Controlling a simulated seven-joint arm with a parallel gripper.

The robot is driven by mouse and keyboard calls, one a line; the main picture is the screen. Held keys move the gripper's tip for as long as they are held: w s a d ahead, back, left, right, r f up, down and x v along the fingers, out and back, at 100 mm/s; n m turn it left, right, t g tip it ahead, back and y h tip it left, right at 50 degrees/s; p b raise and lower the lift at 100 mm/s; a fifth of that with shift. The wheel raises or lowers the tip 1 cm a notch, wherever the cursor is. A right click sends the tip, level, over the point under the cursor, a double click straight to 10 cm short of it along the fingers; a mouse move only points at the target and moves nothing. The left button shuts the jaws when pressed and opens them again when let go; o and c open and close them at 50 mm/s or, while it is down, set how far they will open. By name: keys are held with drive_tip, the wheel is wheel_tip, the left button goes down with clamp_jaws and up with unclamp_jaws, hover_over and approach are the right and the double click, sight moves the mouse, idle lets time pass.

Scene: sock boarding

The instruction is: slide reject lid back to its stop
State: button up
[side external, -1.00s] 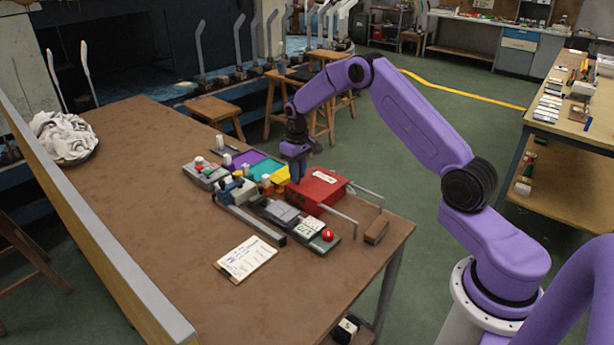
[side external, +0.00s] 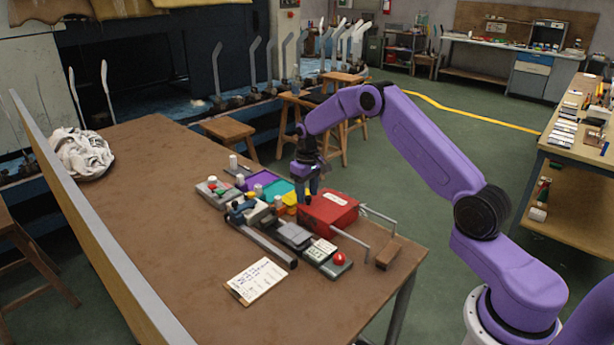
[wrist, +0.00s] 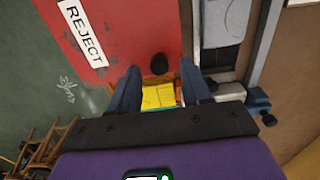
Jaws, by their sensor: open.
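The red reject lid (side external: 330,212) lies over its box near the right end of the table, with its REJECT label (wrist: 82,33) readable in the wrist view. A small dark knob (wrist: 159,64) stands on the lid near its edge; it also shows in the side view (side external: 307,201). My gripper (side external: 309,192) is above that end of the lid, pointing down. In the wrist view its open fingers (wrist: 160,70) stand on either side of the knob's line, with visible gaps. Whether the fingertips reach down to knob height cannot be told.
Two grey rails (side external: 350,238) extend from the lid's right side, near a brown block (side external: 388,253). Yellow (side external: 290,199) and teal (side external: 277,188) bins adjoin the lid. A grey fixture with a red button (side external: 339,259) sits in front. A written sheet (side external: 257,281) lies on clear table.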

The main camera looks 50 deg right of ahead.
wheel_tip(320, 180, up, 17)
idle(0.5)
